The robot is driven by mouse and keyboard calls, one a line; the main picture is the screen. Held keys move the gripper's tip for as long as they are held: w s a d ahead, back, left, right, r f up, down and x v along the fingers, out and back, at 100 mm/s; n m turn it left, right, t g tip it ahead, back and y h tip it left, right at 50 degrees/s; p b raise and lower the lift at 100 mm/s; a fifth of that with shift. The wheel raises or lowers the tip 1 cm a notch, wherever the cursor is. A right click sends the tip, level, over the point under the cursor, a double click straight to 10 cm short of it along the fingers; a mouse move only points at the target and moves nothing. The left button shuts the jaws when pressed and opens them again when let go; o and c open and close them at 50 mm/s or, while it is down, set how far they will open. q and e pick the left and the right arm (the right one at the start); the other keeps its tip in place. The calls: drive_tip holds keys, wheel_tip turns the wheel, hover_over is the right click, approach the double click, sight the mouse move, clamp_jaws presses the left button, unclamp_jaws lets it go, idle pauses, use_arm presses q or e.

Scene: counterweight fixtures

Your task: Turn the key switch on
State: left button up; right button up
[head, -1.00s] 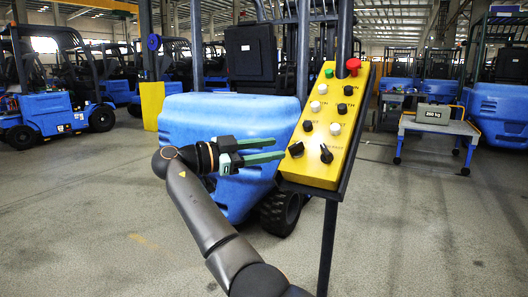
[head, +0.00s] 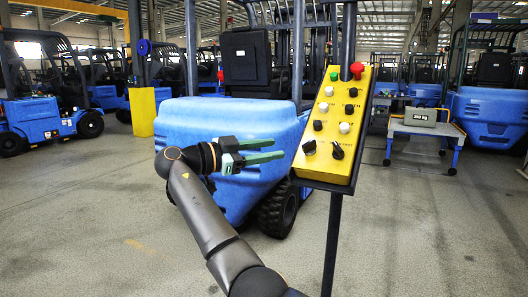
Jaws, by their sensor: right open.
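A sloped yellow control panel (head: 328,172) stands on a dark post right of centre. Two black rotary knobs sit on its lower row: a left knob (head: 309,148) and a right knob (head: 337,151) with a pointer-like handle. The labels are too small to read, so I cannot tell which is the key switch. My right gripper (head: 279,149) has green fingers spread apart, empty, pointing right at the lower row's height. In the picture its tips are a short gap left of the left knob. The left gripper is not in view.
A red mushroom button (head: 356,70) and a green button (head: 334,76) top the panel, with several black and white buttons below. A blue forklift (head: 220,120) stands behind my gripper. A grey weight (head: 420,116) sits on a cart (head: 425,131) at right. The floor is open at left.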

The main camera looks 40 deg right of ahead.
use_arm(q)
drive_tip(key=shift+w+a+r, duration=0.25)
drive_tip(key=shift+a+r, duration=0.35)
use_arm(e)
drive_tip(key=shift+a, duration=0.35)
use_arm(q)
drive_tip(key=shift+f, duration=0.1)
